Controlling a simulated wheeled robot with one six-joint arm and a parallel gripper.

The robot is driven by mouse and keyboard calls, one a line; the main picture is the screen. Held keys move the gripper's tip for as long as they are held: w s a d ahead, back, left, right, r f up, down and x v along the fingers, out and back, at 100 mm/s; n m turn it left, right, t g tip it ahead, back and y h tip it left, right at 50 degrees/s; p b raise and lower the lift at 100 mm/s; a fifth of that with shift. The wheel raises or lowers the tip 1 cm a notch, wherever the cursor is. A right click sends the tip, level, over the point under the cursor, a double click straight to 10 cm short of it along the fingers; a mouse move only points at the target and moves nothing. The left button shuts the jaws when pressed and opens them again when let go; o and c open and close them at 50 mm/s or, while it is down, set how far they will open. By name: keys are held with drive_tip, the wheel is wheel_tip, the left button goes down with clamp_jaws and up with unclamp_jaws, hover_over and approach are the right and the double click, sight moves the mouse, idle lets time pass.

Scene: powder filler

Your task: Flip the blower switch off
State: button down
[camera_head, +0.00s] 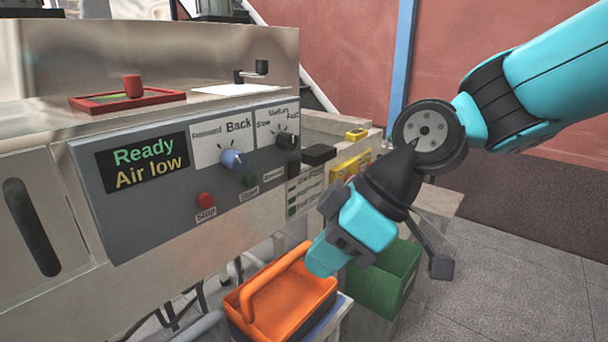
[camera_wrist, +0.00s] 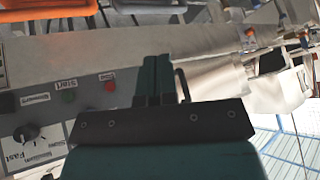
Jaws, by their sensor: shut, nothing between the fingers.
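The grey control panel (camera_head: 165,225) fills the left middle of the head view. A small label (camera_head: 272,175), seemingly reading "Blowers", is low on its right side; it shows upside down in the wrist view (camera_wrist: 35,98). A small dark part (camera_head: 293,168) is just right of the label. I cannot tell whether it is the blower switch, nor the switch's position. My gripper (camera_wrist: 158,75) is shut and empty, its fingers side by side in the wrist view, apart from the label. In the head view, its turquoise body (camera_head: 368,222) hangs right of the panel.
A red stop button (camera_head: 205,200), green start button (camera_head: 250,180), blue knob (camera_head: 232,159) and black knob (camera_head: 287,141) share the panel. An orange basket (camera_head: 290,312) and green bin (camera_head: 385,280) stand below. Floor is open at right.

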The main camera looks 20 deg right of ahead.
drive_tip(key=w+d+f+n+t+y+b, duration=0.1)
drive_tip(key=w+f+n+t+y+b, duration=0.15)
drive_tip(key=w, duration=0.45)
drive_tip(key=w+d+f+n+t+y+b, duration=0.1)
drive_tip(key=w+n+t, duration=0.1)
drive_tip(key=w+n, duration=0.3)
drive_tip(key=w+d+f+n+t+y+b, duration=0.1)
drive_tip(key=w+n+t+y+b, duration=0.1)
drive_tip(key=w, duration=0.6)
drive_tip(key=w+d+f+n+t+b, duration=0.2)
drive_tip(key=w+d+t, duration=0.6)
drive_tip(key=d, duration=0.5)
drive_tip(key=shift+w+d+f+n+h+b, duration=0.3)
drive_tip(key=shift+w+f+n+h, duration=0.2)
drive_tip(key=shift+w+f, duration=0.5)
drive_tip(key=shift+r, duration=0.1)
